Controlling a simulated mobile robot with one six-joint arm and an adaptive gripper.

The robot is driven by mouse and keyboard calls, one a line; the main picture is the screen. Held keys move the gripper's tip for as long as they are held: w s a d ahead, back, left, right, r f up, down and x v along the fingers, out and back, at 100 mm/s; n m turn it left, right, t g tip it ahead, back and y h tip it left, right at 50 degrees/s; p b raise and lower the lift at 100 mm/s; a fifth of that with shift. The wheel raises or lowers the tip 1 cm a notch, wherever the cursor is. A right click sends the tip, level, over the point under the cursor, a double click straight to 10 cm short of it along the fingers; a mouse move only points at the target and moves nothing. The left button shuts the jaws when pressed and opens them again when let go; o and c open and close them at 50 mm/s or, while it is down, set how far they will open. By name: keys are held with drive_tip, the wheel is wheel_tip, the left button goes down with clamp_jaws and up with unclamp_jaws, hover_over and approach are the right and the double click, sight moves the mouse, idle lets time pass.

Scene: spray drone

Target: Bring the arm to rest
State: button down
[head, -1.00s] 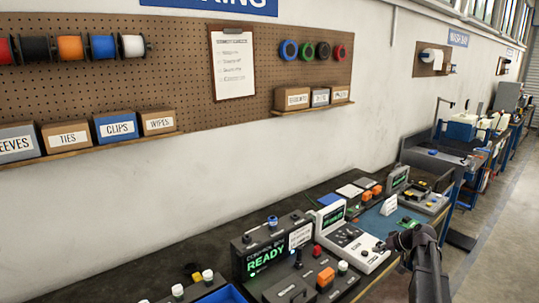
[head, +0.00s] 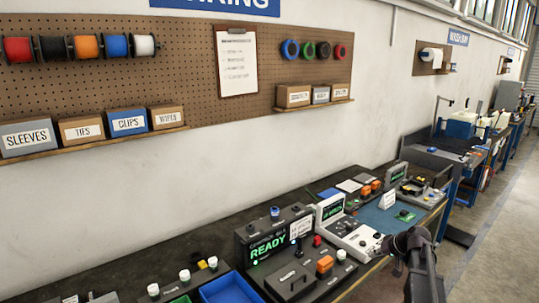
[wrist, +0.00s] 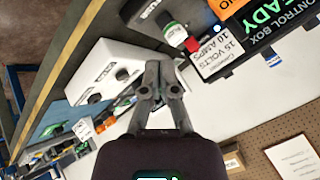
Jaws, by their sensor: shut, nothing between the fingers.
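My gripper (wrist: 158,92) shows in the wrist view with its fingers together and nothing between them. In the wrist view it hangs over the bench, between a white-and-grey test unit (wrist: 115,70) and the black control box (wrist: 240,50). In the head view my arm shows at the lower right, in front of the bench edge; the fingers cannot be made out there. The control box (head: 268,240) shows a green READY display in the head view.
The dark workbench (head: 195,245) runs along the wall with a blue tray (head: 228,290), a white console (head: 350,232) and a blue mat (head: 385,216) on it. A pegboard (head: 185,75) with spools and labelled boxes hangs above. The floor (head: 490,230) at right is clear.

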drive_tip(key=s+a+f+g+h, duration=0.2)
drive_tip(key=s+a+g+h, duration=0.1)
drive_tip(key=s+a, duration=0.7)
drive_tip(key=s+a+f+g+h, duration=0.2)
drive_tip(key=s+a+g+h, duration=0.1)
drive_tip(key=s+a, duration=0.7)
drive_tip(key=s, duration=0.4)
drive_tip(key=shift+s+a+f, duration=0.15)
drive_tip(key=shift+s+f, duration=0.1)
drive_tip(key=shift+f, duration=0.15)
